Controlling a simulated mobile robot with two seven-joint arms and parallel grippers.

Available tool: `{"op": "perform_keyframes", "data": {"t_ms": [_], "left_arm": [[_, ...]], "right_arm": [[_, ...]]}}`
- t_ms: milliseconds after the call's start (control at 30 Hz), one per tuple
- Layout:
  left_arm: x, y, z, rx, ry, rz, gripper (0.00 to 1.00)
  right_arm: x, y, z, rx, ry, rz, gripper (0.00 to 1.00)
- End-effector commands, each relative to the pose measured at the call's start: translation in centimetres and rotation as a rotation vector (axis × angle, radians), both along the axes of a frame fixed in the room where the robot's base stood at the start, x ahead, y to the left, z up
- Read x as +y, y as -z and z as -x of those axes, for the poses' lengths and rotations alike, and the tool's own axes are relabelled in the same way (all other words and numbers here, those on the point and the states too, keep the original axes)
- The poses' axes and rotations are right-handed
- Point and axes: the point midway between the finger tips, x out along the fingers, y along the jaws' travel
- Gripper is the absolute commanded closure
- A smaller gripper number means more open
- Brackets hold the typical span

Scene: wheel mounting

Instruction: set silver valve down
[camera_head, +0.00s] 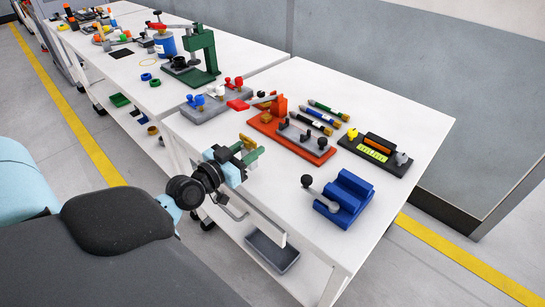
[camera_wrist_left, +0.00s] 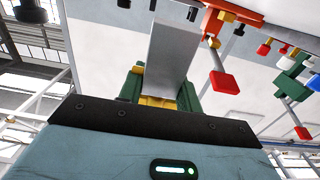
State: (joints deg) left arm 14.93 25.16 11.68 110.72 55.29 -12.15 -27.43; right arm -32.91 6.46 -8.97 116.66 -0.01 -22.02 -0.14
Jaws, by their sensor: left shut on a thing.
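My left gripper (camera_head: 251,150) is over the near left edge of the white table, with green fingers and yellow pads. In the left wrist view, its fingers (camera_wrist_left: 161,90) are shut on a plain grey, flat-sided piece that I take to be the silver valve (camera_wrist_left: 173,52). The piece sticks straight out from between the fingers. In the head view the gripper mostly hides it, so I cannot tell whether it touches the table. My right gripper is not in view.
The white table (camera_head: 400,108) holds an orange-red base (camera_head: 265,124) with a clamp, a blue block (camera_head: 346,196), a dark panel (camera_head: 376,153) and several pens. A grey base with knobs (camera_head: 203,108) is at the far left corner. The near tabletop has free room.

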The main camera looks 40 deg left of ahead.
Motion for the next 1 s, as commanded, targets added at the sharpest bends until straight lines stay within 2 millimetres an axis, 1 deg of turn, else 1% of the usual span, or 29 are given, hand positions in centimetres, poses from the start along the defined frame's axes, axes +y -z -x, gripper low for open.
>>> {"op": "perform_keyframes", "data": {"t_ms": [33, 200, 300, 567, 700, 833, 900, 1000], "left_arm": [[-1.0, -0.4, -0.7, -0.006, 0.0, 0.009, 0.94], [-3.2, 0.0, -2.2, -0.005, 0.0, 0.003, 0.94], [-3.7, 0.3, -2.6, -0.002, 0.0, 0.002, 0.94], [-4.2, 0.4, -2.9, -0.001, 0.0, 0.001, 0.94], [-5.6, 0.4, -3.8, -0.003, 0.002, 0.003, 0.94], [-5.4, 3.2, -3.6, 0.005, 0.004, -0.002, 0.94], [-5.3, 3.8, -3.6, 0.003, 0.002, -0.001, 0.94], [-5.4, 3.8, -3.6, 0.001, 0.001, -0.002, 0.94]], "right_arm": [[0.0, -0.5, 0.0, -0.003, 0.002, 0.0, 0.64], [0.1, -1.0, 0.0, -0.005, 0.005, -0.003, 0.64], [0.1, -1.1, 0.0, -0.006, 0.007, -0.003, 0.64], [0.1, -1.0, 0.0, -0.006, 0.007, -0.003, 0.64], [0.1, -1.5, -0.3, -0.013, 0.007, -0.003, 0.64], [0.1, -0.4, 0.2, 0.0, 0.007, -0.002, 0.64], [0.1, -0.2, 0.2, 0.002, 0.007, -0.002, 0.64], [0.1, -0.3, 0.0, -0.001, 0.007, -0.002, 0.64]]}}
